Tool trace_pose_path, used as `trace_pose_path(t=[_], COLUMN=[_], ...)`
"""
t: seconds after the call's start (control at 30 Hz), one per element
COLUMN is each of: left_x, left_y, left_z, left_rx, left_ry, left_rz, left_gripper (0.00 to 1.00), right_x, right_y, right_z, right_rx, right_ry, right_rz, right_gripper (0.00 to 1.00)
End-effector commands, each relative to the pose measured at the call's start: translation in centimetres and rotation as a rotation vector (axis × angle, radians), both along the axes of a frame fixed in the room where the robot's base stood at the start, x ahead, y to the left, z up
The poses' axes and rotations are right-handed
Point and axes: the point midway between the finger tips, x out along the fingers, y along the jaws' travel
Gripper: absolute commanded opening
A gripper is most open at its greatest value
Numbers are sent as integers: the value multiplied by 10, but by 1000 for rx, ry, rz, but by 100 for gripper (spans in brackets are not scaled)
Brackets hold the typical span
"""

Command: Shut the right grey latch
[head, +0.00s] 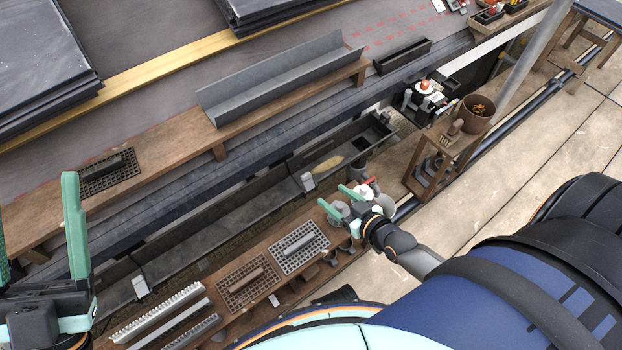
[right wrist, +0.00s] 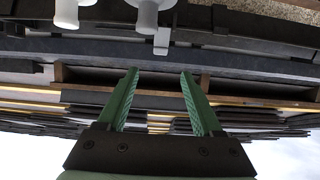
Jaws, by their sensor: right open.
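The right grey latch (head: 307,181) is a small pale tab on the front wall of the dark gutter (head: 215,232). A similar left latch (head: 139,286) sits farther left on the same gutter. My right gripper (head: 341,201) is open and empty, right of and below the right latch, apart from it. In the right wrist view, my open green fingers (right wrist: 159,74) point toward a small grey tab (right wrist: 161,40), which looks like a latch. I cannot tell whether the latch is open or shut. My left gripper (head: 38,235) is open and empty at the left edge.
A front wooden bench (head: 222,302) carries grids and white ribbed strips. Two pale knobs (right wrist: 146,14) show near the right wrist camera. A grey channel (head: 280,80) lies on the rear plank. A bucket (head: 474,113) stands on a wooden stool at right.

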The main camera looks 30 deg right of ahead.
Motion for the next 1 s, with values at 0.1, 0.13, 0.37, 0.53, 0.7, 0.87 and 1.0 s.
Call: trace_pose_path(t=[0.1, 0.13, 0.37, 0.53, 0.7, 0.87, 1.0], left_x=[-12, -11, -10, -10, -10, -10, -10], left_y=[-2, -2, -4, -5, -5, -5, -5], left_z=[3, -1, -21, -30, -33, -33, -33], left_rx=[0, -2, -20, -32, -38, -40, -39], left_ry=[-70, -64, -46, -36, -31, -31, -30], left_rz=[-20, -22, -43, -56, -62, -63, -63], left_gripper=[68, 68, 68, 68, 68, 68, 68], right_x=[20, 26, 69, 90, 100, 102, 101], right_y=[3, 4, 10, 13, 15, 15, 15], right_z=[-11, -13, -31, -39, -42, -42, -41], right_rx=[1, 2, 2, 0, 1, 1, 1], right_ry=[-6, -6, -6, -3, -3, -2, -2], right_rz=[-1, 0, 0, 0, 1, 1, 1], right_gripper=[68, 68, 68, 68, 68, 68, 68])
